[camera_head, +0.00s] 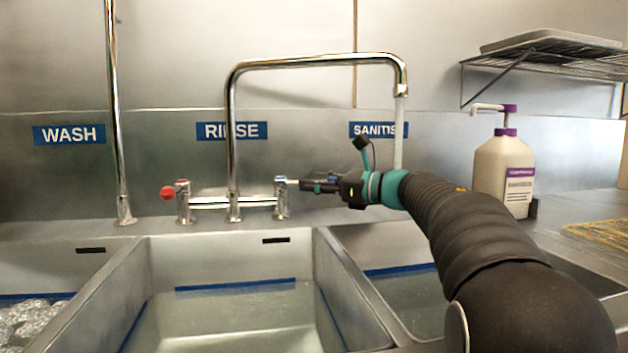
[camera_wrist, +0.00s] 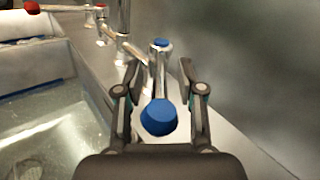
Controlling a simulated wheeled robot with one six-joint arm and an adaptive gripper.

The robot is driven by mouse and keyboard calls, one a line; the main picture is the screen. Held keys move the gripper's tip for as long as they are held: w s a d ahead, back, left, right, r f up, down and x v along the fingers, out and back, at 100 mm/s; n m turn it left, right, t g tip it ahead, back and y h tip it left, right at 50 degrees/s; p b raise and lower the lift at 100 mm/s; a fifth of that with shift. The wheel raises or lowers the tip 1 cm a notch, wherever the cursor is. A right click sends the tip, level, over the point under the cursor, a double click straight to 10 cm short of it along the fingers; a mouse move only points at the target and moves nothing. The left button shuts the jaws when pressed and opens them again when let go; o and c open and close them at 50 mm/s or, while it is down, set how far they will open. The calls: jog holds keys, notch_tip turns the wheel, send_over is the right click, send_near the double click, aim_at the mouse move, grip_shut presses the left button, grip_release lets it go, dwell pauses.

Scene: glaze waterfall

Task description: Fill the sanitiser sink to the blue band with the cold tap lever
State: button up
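The cold tap lever with its blue end (camera_wrist: 159,117) points toward the wrist camera, between the fingers of my gripper (camera_wrist: 158,72). The fingers are open, with a gap on each side of the lever. In the head view my gripper (camera_head: 312,185) is at the cold valve (camera_head: 281,198), and its fingers hide most of the lever. The swan-neck spout (camera_head: 310,60) has its outlet above the sanitiser side, and a stream of water (camera_head: 398,132) falls from it behind my arm. The sanitiser sink (camera_head: 347,283) holds water (camera_head: 418,300) below its blue band (camera_head: 398,270). My arm hides much of this sink.
The rinse sink (camera_head: 137,262) holds water with a blue band (camera_head: 236,284) above it. The wash sink holds suds (camera_head: 28,315). The red hot lever (camera_head: 167,193) is at left. A pump bottle (camera_head: 503,172) stands right, below a wire shelf (camera_head: 560,62).

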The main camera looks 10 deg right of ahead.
jog(key=shift+w+a, duration=0.1)
jog(key=shift+a, duration=0.05)
grip_shut()
